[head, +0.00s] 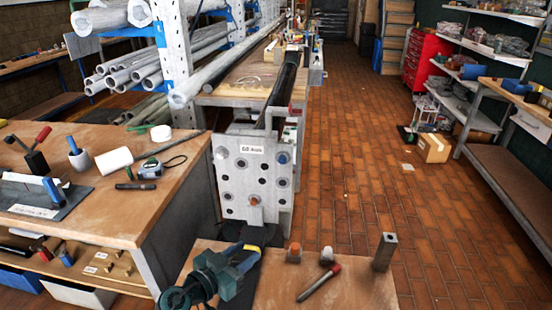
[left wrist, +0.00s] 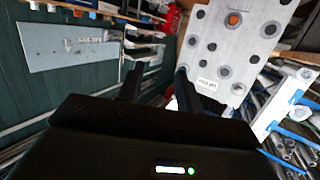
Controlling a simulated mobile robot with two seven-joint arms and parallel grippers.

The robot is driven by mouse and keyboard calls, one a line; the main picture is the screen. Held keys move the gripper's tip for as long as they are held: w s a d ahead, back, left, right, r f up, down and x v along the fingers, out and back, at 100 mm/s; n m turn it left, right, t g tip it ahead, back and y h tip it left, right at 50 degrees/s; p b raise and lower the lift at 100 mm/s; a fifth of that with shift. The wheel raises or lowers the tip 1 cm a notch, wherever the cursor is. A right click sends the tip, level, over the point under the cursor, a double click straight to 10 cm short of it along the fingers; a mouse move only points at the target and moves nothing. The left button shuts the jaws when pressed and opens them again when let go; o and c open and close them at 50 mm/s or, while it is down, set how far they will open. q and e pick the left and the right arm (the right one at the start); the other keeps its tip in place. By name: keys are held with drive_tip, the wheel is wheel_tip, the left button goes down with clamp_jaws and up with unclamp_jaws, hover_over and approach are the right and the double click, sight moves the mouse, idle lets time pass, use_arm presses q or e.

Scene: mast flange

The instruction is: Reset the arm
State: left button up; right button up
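My left arm comes in at the bottom of the head view. Its dark left gripper (head: 257,236) is just in front of the lower edge of the grey flange plate (head: 240,172). In the left wrist view the two black fingers of this gripper (left wrist: 160,73) stand apart, with nothing seen held between them. The flange plate also shows there, upside down (left wrist: 222,55), beyond the right finger. The plate has several holes, a white label and an orange plug (head: 255,201) low down. Whether the fingers touch the plate cannot be told. My right gripper is in neither view.
A wooden bench top (head: 345,292) in front carries an orange-topped piece (head: 293,254), a white-topped piece (head: 327,256), a red-ended rod (head: 319,283) and a grey block (head: 384,252). A cluttered workbench (head: 110,225) stands left. The brick floor (head: 360,170) to the right is mostly clear.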

use_arm(q)
drive_tip(key=a+r+n+t+y, duration=0.5)
drive_tip(key=a+r+t, duration=0.1)
drive_tip(key=a+r, duration=0.1)
drive_tip(key=s+a+f+n+g+y, duration=0.35)
drive_tip(key=s+a+n+y, duration=0.25)
drive_tip(key=s+a+y, duration=0.3)
drive_tip(key=s+d+f+m+g+h, duration=0.25)
drive_tip(key=s+g, duration=0.35)
drive_tip(key=s, duration=0.4)
drive_tip(key=s+d+f+m+g+h, duration=0.1)
drive_tip(key=s+f+m+g+h, duration=0.15)
drive_tip(key=s+g, duration=0.5)
drive_tip(key=w+d+f+t+h, duration=0.1)
drive_tip(key=w+d+f+t, duration=0.1)
drive_tip(key=f+t, duration=0.2)
drive_tip(key=w+d+f+m+t+h, duration=0.1)
drive_tip(key=d+f+t, duration=0.1)
drive_tip(key=f+t, duration=0.2)
wheel_tip(320, 180, down, 3)
drive_tip(key=shift+w+d+r, duration=0.15)
drive_tip(key=shift+w+d, duration=0.2)
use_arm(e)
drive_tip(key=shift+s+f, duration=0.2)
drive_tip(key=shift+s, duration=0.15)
